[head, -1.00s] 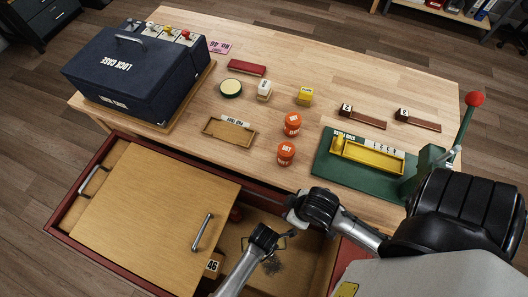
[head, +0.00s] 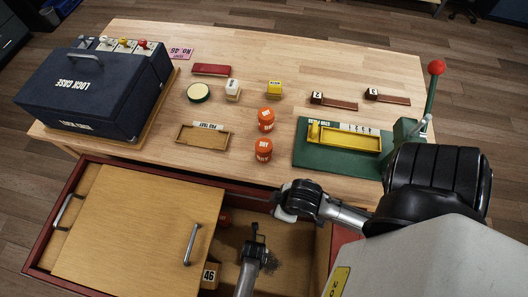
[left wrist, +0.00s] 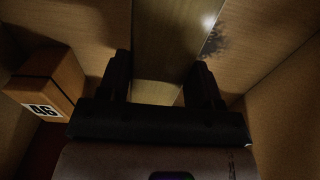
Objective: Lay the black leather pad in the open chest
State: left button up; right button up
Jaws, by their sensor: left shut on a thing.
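The open chest (head: 44,239) has a red rim and stands in front of the table. A wooden panel (head: 130,228) with metal handles covers its left part; its right part is open. My left gripper (head: 256,232) is over that opening. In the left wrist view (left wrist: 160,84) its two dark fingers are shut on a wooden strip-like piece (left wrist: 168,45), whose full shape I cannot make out. I cannot identify a black leather pad in either view. My right gripper (head: 284,207) is near the chest's back edge; its fingers are not clear.
A block marked 46 (head: 209,275) is inside the chest; it also shows in the left wrist view (left wrist: 44,90). A dark smudge (left wrist: 214,42) marks the wood nearby. The table holds a blue lock case (head: 90,90), orange jars (head: 264,150) and a green base (head: 305,155).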

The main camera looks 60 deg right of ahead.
pick_arm(q)
send_over(264, 266)
notch_tip(264, 266, down, 4)
jog(key=shift+a+r, duration=0.1)
jog(key=shift+r, duration=0.15)
notch_tip(264, 266, down, 4)
jog(key=b, duration=0.3)
jog(key=shift+r, duration=0.1)
jog(key=shift+f+b, duration=0.25)
jog(key=shift+b, duration=0.05)
jog(key=o, duration=0.9)
jog(key=shift+r, duration=0.1)
jog(key=shift+o, duration=0.2)
